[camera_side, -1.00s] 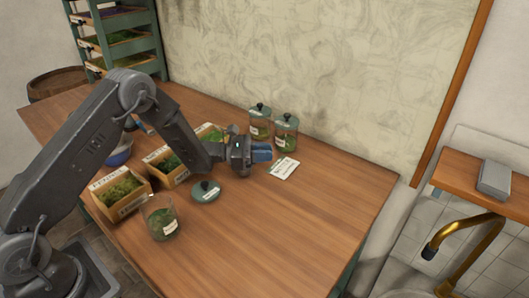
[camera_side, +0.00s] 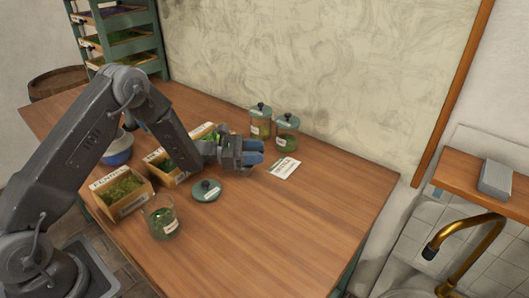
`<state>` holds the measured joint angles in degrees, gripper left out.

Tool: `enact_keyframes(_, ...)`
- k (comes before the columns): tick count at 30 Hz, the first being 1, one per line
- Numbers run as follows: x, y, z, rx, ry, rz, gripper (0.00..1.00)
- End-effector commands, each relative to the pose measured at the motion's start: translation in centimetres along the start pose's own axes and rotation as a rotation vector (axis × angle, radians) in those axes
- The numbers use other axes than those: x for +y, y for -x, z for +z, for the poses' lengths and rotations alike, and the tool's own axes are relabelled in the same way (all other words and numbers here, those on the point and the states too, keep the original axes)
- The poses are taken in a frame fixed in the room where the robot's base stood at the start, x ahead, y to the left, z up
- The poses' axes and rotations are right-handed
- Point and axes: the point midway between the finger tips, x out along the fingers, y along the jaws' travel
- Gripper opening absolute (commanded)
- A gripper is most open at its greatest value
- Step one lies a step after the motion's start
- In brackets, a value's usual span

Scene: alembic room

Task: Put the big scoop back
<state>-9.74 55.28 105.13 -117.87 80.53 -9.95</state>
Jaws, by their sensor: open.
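My gripper (camera_side: 258,154) is open, low over the middle of the table, with its blue fingertips pointing right toward a white label card. I see nothing between the fingers. No big scoop can be made out clearly. A blue and white bowl (camera_side: 118,150) stands at the left behind my arm, partly hidden. Wooden boxes of green herbs stand in a row: the front one (camera_side: 124,190) is in full view, the middle one (camera_side: 160,165) and the back one (camera_side: 205,135) are partly hidden by my arm.
An open glass jar (camera_side: 163,222) holds green matter near the front edge. Two lidded jars (camera_side: 260,122) (camera_side: 287,132) stand at the back. A white card (camera_side: 285,168) lies flat. The table's right side (camera_side: 310,215) is clear.

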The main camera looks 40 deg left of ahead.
Motion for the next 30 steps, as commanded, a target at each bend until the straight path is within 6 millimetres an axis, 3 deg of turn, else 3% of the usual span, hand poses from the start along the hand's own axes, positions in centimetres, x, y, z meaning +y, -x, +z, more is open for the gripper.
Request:
enact_keyframes(3, 0.1, 2.8, 0.0, 0.001, 0.001, 0.006, 0.43)
enact_keyframes(6, 0.4, 2.3, 2.8, -0.004, -0.007, 0.000, 0.43)
enact_keyframes(12, 0.8, 2.2, 5.8, -0.002, -0.004, 0.000, 0.43)
enact_keyframes(23, 0.6, 2.1, 7.5, 0.004, -0.013, -0.015, 0.43)
enact_keyframes(26, -0.9, 1.6, 9.6, 0.021, -0.077, -0.088, 0.43)
enact_keyframes(30, -5.8, 1.1, 14.7, 0.090, -0.278, -0.296, 0.43)
